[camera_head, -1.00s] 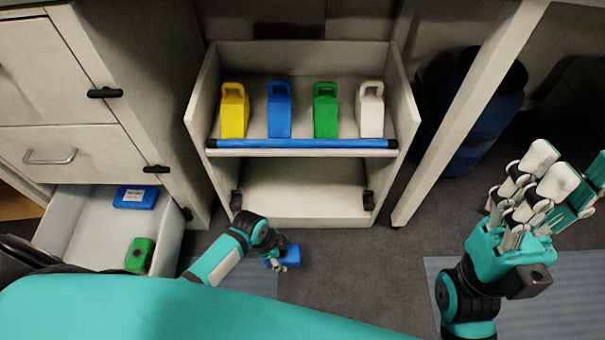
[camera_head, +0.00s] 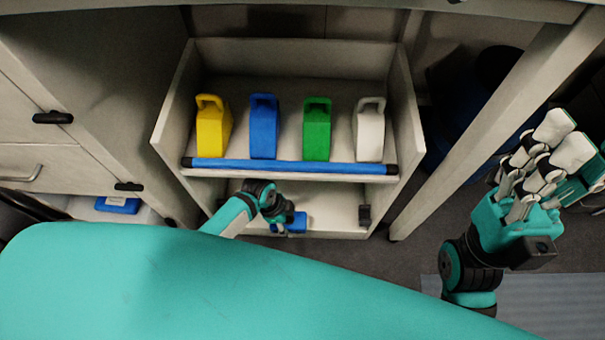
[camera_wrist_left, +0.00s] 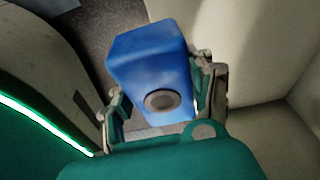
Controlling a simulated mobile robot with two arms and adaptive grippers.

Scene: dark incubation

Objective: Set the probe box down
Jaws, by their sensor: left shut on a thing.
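A blue probe box (camera_head: 297,224) with a dark round spot on its face is in my left gripper (camera_head: 281,216). In the left wrist view, the fingers of my left gripper (camera_wrist_left: 160,108) are shut on both sides of the box (camera_wrist_left: 150,62). In the head view, the box is in front of the lower shelf (camera_head: 330,204) of a pale cart; whether it touches the shelf cannot be told. My right gripper (camera_head: 545,160) is at the far right, away from the cart, with nothing seen in it.
The upper shelf holds a yellow container (camera_head: 212,130), a blue one (camera_head: 263,130), a green one (camera_head: 317,133) and a white one (camera_head: 369,133), behind a blue bar (camera_head: 290,166). A drawer at left holds a blue box (camera_head: 117,205). A table leg (camera_head: 480,125) stands right of the cart.

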